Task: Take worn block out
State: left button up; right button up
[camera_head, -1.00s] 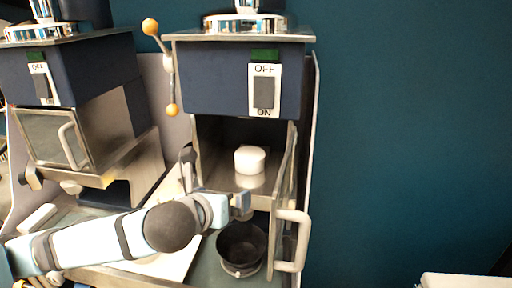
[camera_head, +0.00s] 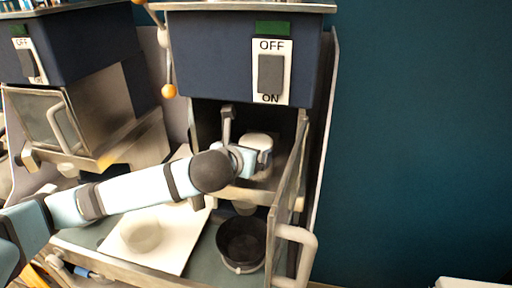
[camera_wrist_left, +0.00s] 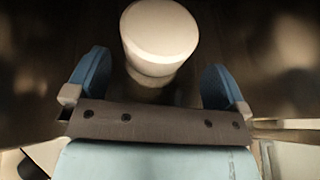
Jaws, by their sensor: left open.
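The worn block is a white, short cylinder (camera_head: 257,143) inside the open compartment of the right machine. In the left wrist view the block (camera_wrist_left: 158,34) stands upright, just beyond and between my two blue fingers. My left gripper (camera_wrist_left: 155,88) is open, with a finger on either side and a gap to the block. In the head view my left gripper (camera_head: 240,158) reaches into the compartment mouth and partly covers the block. My right gripper is not in view.
The compartment's glass door (camera_head: 288,170) with its pale handle (camera_head: 296,256) stands open on the right. A black pot (camera_head: 241,244) sits below. A white board (camera_head: 157,240) lies left of it. A second machine (camera_head: 68,45) with a closed door stands at left.

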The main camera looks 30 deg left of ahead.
aim_at(253, 146)
pick_arm(q)
jog(key=p+x, duration=0.1)
jog(key=x, duration=0.4)
jog(key=shift+f, duration=0.1)
jog(key=shift+a, duration=0.1)
jog(key=c, duration=0.8)
jog(key=shift+o, duration=0.2)
